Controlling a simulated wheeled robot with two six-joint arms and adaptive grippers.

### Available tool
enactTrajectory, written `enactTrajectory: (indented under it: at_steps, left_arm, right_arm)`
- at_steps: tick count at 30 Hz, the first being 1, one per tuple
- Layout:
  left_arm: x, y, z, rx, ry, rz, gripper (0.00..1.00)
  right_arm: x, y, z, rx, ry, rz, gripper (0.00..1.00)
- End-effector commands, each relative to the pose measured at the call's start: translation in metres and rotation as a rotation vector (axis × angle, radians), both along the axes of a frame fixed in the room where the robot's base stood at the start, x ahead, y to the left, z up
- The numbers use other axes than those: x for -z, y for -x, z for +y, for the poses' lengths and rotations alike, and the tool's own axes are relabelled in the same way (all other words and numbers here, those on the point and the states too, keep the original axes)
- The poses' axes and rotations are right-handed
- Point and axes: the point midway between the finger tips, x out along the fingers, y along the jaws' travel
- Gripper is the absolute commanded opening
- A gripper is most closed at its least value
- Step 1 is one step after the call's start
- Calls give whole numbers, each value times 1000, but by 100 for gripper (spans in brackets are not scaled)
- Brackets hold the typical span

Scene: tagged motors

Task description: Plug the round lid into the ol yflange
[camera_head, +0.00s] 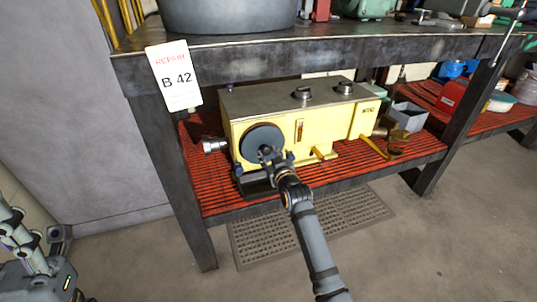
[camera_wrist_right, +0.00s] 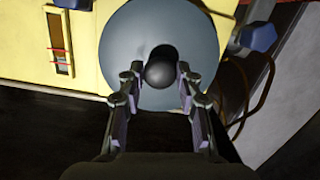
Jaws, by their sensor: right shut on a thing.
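The round lid (camera_head: 260,142) is a dark grey-blue disc with a black knob. It stands upright against the front of the yellow motor (camera_head: 340,133), near the motor's left end. My right gripper (camera_head: 272,158) is at the lid's knob. In the right wrist view the two fingers (camera_wrist_right: 160,85) close around the black knob, with the lid (camera_wrist_right: 122,45) behind it. The lid covers the flange, so I cannot tell how deep it sits. My left arm shows at the lower left edge, and I cannot make out its fingers.
The motor stands on the red slatted lower shelf (camera_head: 235,196) of a dark metal bench (camera_head: 330,50). A grey box (camera_head: 408,117) stands to the right. Floor in front is clear except a perforated mat (camera_head: 345,212).

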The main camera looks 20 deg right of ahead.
Motion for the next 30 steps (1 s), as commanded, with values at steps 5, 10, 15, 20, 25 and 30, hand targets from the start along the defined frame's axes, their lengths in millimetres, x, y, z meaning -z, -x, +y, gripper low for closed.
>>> enactTrajectory:
  at_steps: [5, 10, 15, 20, 25, 30]
  left_arm:
    - [0, 0, 0, 0, 0, 0, 40]
    - [0, 0, 0, 0, 0, 0, 40]
    - [-1, 0, 0, 0, 0, 0, 40]
    - [-5, 0, 0, 0, 0, 0, 40]
    - [-10, 0, 0, 0, 0, 0, 40]
    - [-10, 0, 0, 0, 0, 0, 40]
  right_arm:
    - [-2, 0, 0, 0, 0, -4, 7]
    - [-2, 0, 0, 0, 0, -4, 7]
    - [-2, 0, 0, 0, 0, -4, 7]
    - [-3, 0, 0, 0, 0, -4, 7]
    - [-3, 0, 0, 0, 0, -4, 7]
    - [-2, 0, 0, 0, 0, -4, 7]
